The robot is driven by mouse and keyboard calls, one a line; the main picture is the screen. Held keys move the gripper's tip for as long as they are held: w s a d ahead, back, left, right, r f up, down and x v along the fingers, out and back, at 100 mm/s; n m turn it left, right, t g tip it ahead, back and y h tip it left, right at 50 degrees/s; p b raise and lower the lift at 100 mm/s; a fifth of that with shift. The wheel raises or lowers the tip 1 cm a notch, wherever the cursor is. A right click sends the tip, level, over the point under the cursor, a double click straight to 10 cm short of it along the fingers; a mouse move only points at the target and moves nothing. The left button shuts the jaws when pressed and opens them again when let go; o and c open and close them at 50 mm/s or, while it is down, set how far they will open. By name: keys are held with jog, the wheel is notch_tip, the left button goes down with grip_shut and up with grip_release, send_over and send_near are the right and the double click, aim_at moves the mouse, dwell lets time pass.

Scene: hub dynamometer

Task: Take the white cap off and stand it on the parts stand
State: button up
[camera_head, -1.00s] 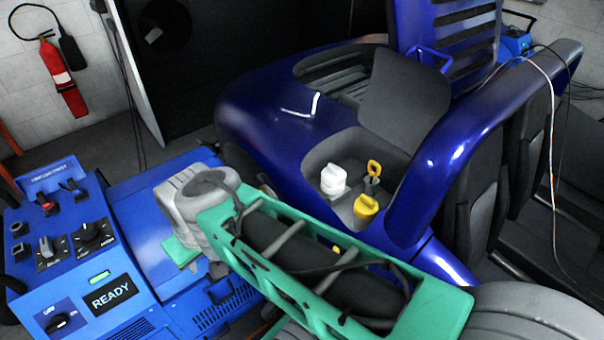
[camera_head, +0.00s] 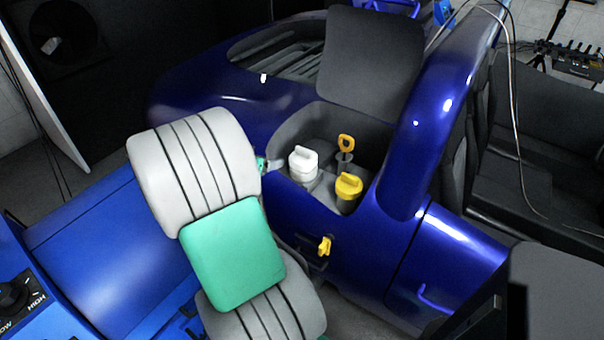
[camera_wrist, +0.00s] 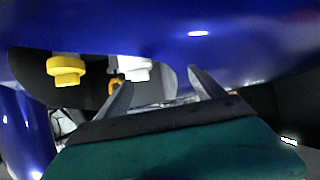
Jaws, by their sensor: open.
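The white cap (camera_head: 302,163) sits upright on its neck in the open recess of the blue vehicle. I cannot make out a parts stand in either view.
A yellow cap (camera_head: 348,186) and a yellow ring-handled dipstick (camera_head: 346,145) stand close to the white cap. A dark raised flap (camera_head: 370,68) is behind the recess. A blue curved fender (camera_head: 425,110) bounds it on the right. A yellow tap-like part (camera_head: 325,246) is below.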

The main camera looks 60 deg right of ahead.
aim_at(302, 150)
jog(key=s+d+f, duration=0.1)
jog(key=s+d, duration=0.1)
jog(key=s+d+m+g+h, duration=0.1)
jog(key=s+d, duration=0.1)
jog(key=d, duration=0.1)
jog(key=s+d+f+m+g+h, duration=0.1)
jog(key=s+d, duration=0.1)
jog(key=d, duration=0.1)
jog(key=shift+f+b, duration=0.35)
jog(key=shift+b, duration=0.05)
jog(key=x, duration=0.6)
jog(key=shift+w+d+r, duration=0.15)
jog(key=shift+d, duration=0.2)
jog(key=c, duration=1.5)
